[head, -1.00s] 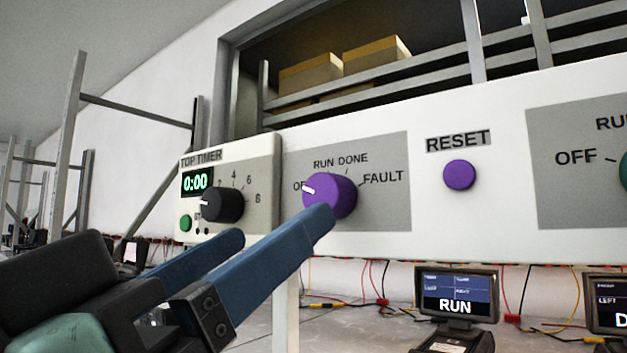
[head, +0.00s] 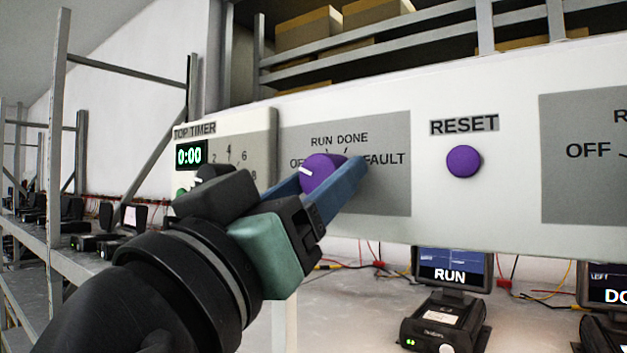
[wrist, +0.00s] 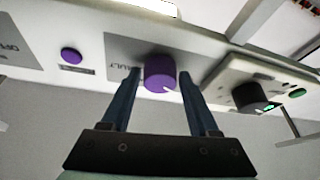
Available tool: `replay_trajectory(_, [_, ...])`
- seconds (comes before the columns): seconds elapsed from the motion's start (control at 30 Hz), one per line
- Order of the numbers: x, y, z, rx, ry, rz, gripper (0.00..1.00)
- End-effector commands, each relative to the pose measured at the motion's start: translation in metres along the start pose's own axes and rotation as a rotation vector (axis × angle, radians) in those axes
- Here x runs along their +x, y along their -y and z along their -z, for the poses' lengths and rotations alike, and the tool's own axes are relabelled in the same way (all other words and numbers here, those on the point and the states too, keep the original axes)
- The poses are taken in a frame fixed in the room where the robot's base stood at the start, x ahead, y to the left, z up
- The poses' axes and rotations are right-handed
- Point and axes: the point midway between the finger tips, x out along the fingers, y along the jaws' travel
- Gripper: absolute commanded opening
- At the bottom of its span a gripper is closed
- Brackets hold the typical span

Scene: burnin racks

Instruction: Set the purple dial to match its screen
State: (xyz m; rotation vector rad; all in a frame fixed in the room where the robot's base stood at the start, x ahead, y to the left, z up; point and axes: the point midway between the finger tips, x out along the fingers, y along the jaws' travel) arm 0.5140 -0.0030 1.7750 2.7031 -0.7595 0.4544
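The purple dial (head: 321,174) sits on a grey plate marked OFF, RUN, DONE and FAULT. Its white pointer mark faces left, towards OFF, which is partly covered. A screen (head: 450,265) below the panel reads RUN. My gripper (wrist: 159,74) is open, with one blue finger on each side of the dial. In the wrist view, the dial (wrist: 160,74) lies between the fingertips with a narrow gap on both sides. In the head view, the right finger hides part of the dial and the plate.
A purple RESET button (head: 463,161) is to the right on the white panel. A timer (head: 191,156) showing 0:00 is to the left, its black knob mostly behind my gripper; the knob shows in the wrist view (wrist: 250,97). Another screen (head: 608,292) is partly cut off at right.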

Motion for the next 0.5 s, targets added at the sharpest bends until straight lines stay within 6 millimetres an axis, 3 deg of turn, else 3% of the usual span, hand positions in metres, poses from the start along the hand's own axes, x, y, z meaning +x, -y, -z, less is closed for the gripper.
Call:
replay_trajectory(0.03, [-0.0002, 0.0000, 0.0001, 0.000, 0.000, 0.000, 0.50])
replay_trajectory(0.3, [-0.0003, -0.0001, 0.0003, 0.000, 0.000, 0.000, 0.02])
replay_trajectory(0.5, [-0.0007, 0.0003, -0.0004, 0.008, -0.001, -0.003, 0.00])
